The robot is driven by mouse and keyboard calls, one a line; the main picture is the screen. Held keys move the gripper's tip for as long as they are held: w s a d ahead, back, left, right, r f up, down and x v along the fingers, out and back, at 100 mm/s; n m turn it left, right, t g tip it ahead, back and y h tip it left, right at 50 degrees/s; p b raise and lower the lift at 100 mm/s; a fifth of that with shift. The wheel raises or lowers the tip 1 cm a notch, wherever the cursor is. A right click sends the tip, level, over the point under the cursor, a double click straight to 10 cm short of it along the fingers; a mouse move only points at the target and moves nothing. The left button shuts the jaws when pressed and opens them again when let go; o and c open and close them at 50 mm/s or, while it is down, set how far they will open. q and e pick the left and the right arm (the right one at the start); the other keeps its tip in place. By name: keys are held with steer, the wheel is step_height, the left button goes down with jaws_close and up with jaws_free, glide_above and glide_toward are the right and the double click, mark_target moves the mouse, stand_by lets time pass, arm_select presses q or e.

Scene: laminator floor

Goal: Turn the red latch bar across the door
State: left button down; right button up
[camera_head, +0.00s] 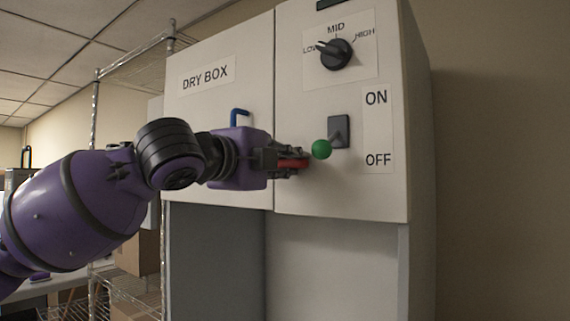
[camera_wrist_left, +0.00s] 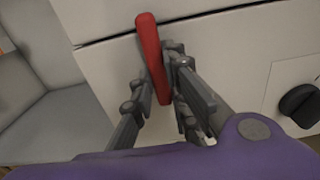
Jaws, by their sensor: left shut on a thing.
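The red latch bar (camera_wrist_left: 152,52) lies between the fingers of my left gripper (camera_wrist_left: 160,92) in the left wrist view, and the jaws are shut on it. In the head view the left gripper (camera_head: 290,163) covers most of the red latch bar (camera_head: 293,163), which reaches across the seam at the door's right edge. The door (camera_head: 215,110) is white, carries a DRY BOX label and looks closed. My right gripper is in neither view.
A green-knobbed lever (camera_head: 321,149) sits just right of the gripper, beside an ON/OFF label. A black dial (camera_head: 336,54) is above it. A blue handle (camera_head: 240,115) is on the door behind my wrist. Wire shelving (camera_head: 95,180) stands at left.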

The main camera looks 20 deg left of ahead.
arm_select(q)
steer(key=c, duration=1.7)
jaws_free()
steer(key=shift+v, duration=6)
steer(key=shift+w, duration=0.1)
